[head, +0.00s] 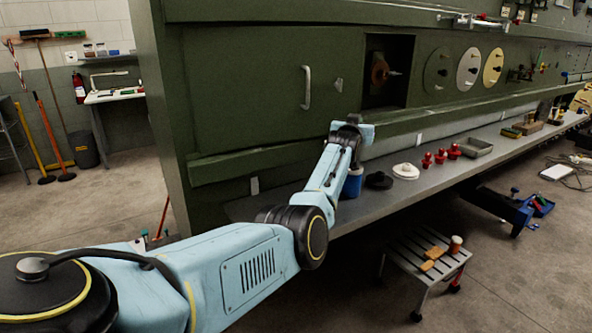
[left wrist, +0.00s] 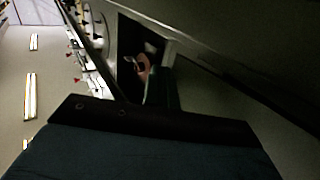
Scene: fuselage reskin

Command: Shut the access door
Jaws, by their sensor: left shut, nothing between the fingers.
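The access door seems to be the flat green panel (head: 240,95) with a pale upright handle (head: 307,88) and a small latch near its right end; I cannot make out its hinge. To its right is a dark square opening (head: 408,52) with a rust-orange fitting (head: 380,72) inside. The opening (left wrist: 128,62) and its fitting (left wrist: 143,68) also show in the left wrist view. My left gripper (head: 352,121) is shut and empty, low in front of the green wall, below the handle and the opening. Its fingertips are hard to make out. My right gripper is not in view.
A long grey ledge (head: 330,220) runs below the wall. It carries a blue cup (head: 352,184), a black ring (head: 378,180), a white disc (head: 405,171), red pieces (head: 441,156) and a grey tray (head: 475,148). A slatted stool (head: 410,265) stands in front.

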